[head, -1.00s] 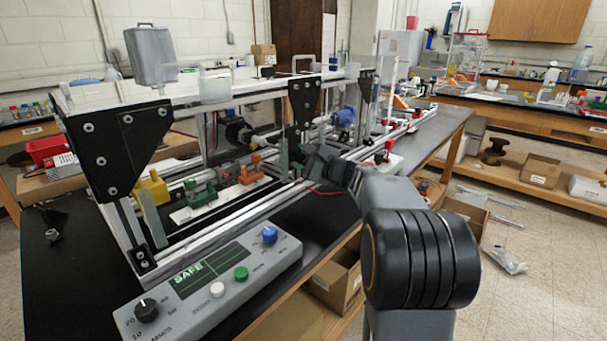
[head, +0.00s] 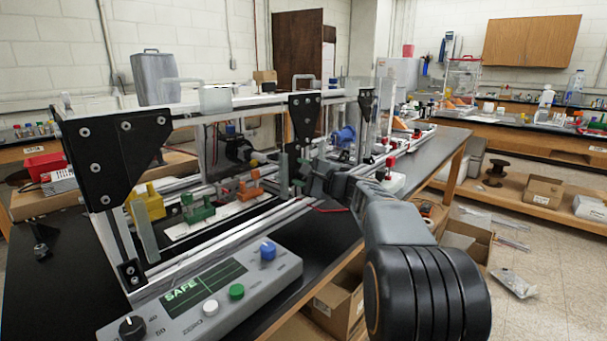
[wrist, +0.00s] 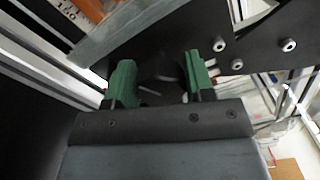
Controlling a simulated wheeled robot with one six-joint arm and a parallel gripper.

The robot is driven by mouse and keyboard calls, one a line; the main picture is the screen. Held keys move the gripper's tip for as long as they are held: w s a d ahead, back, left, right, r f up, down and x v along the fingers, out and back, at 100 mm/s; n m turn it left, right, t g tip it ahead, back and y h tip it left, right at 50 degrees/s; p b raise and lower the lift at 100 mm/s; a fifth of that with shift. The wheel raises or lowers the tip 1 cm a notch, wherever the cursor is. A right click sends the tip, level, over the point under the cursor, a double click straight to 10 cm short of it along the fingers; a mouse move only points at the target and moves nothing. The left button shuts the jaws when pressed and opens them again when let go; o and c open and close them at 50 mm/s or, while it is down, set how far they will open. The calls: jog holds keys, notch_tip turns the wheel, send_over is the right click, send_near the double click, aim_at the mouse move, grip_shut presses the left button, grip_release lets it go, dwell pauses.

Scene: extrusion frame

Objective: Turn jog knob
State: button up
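A grey control panel (head: 190,317) with a green "SAFE" screen sits on the bench front in the head view. It carries a black dial knob (head: 132,327) at its left end and a blue knob (head: 267,251) at its right end. I cannot tell from the lettering which is the jog knob. My gripper (head: 302,168) is beyond the panel and above it, beside the extrusion frame. In the wrist view its two green fingers (wrist: 158,82) are apart with nothing between them. Neither knob shows in the wrist view.
A white button (head: 210,307) and a green button (head: 236,291) sit between the knobs. The aluminium frame (head: 215,101) has black corner plates (head: 118,155); a dark plate (wrist: 205,40) with bolts is close ahead of the fingers. Space above the panel is clear.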

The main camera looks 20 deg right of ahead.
jog(key=shift+o, duration=0.5)
jog(key=shift+d, duration=0.1)
jog(key=shift+s+d, duration=0.15)
jog(key=shift+s, duration=0.2)
jog(key=v, duration=1.3)
